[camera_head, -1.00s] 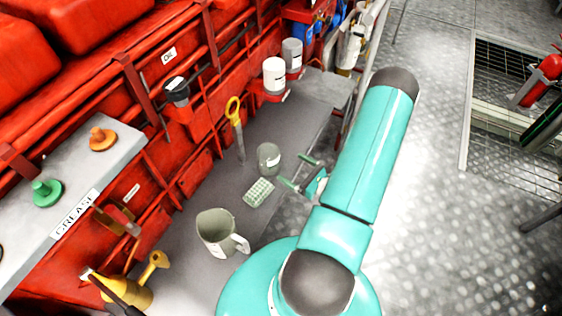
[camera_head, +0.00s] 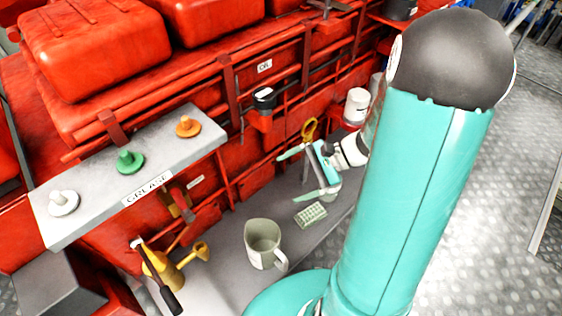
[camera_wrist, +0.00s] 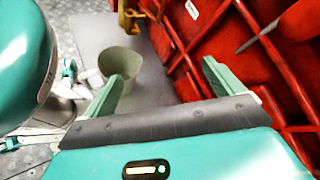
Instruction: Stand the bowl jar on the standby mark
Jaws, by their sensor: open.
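I cannot make out a standby mark in either view.
A grey-green jug (camera_head: 262,245) stands on the ledge, also in the wrist view (camera_wrist: 122,64). A pale green ribbed pad (camera_head: 310,214), a yellow oil can (camera_head: 170,272), and a white canister (camera_head: 357,105) are nearby. The red machine wall (camera_head: 270,150) runs behind. A grease shelf (camera_head: 95,205) holds several knobs.

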